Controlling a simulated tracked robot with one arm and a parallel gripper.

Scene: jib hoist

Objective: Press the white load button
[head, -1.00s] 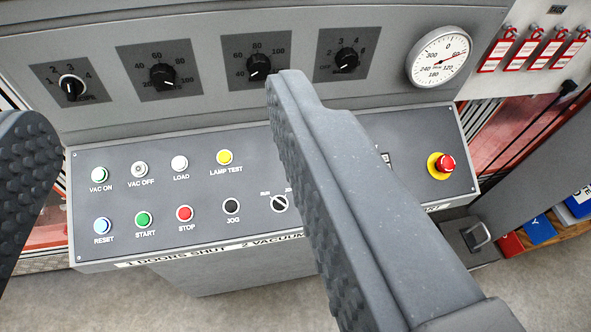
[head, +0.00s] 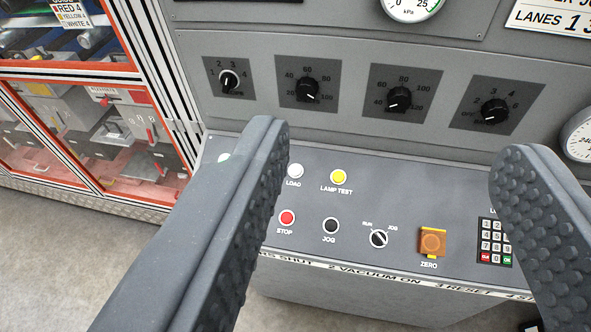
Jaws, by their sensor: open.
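The white load button (head: 295,171) is a small round white cap above the label LOAD, on the upper row of the sloped grey control panel (head: 375,195). My gripper (head: 395,155) is open, with one textured finger at the left and one at the right of the picture. The left finger's tip is just left of the load button in the picture, and the button shows in the gap between the fingers. Nothing is held. The left finger hides the buttons at the panel's left end, except for a sliver of one pale button.
Beside the load button is the yellow lamp test button (head: 338,177). Below are the red stop button (head: 287,217), black jog button (head: 331,226), run/jog switch (head: 378,239), amber covered zero button (head: 432,242) and keypad (head: 496,242). Several black knobs line the upright panel. An orange-framed cabinet (head: 90,120) stands left.

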